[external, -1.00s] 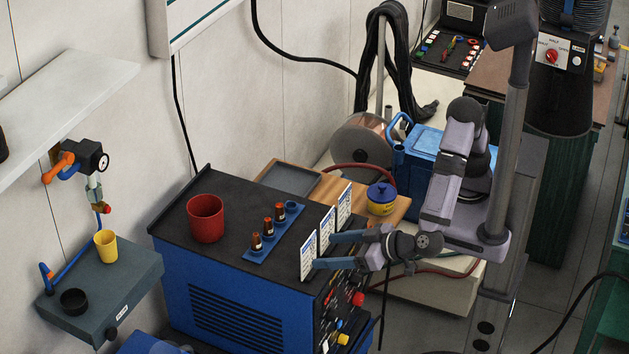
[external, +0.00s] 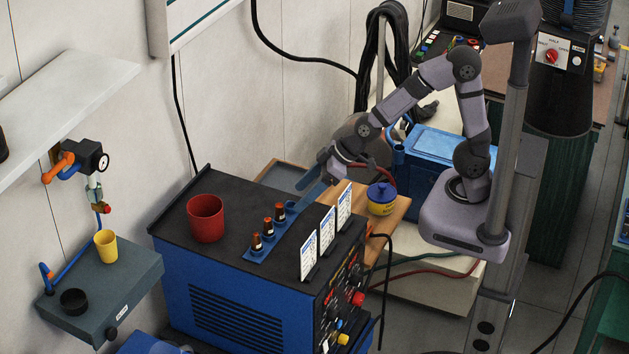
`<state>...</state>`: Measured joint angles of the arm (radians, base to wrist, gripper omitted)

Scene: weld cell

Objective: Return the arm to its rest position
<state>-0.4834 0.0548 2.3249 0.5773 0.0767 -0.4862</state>
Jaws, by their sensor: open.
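My gripper (external: 309,190) hangs above the back right part of the black-topped blue machine, with its blue fingers pointing down and left. It is open and I see nothing between the fingers. My arm arches up and back to its base at the right. Near the fingers is the blue rack (external: 264,243) with several small brown bottles. Three white cards (external: 327,229) stand upright in a row along the machine's right edge, below my gripper in the picture.
A red cup (external: 206,218) stands on the machine top. A blue-lidded yellow pot (external: 381,198) stands on a wooden board behind it. A blue cooler (external: 432,147) sits near my base. A yellow cup (external: 106,245) stands on the grey shelf at left. Open air lies above the machine.

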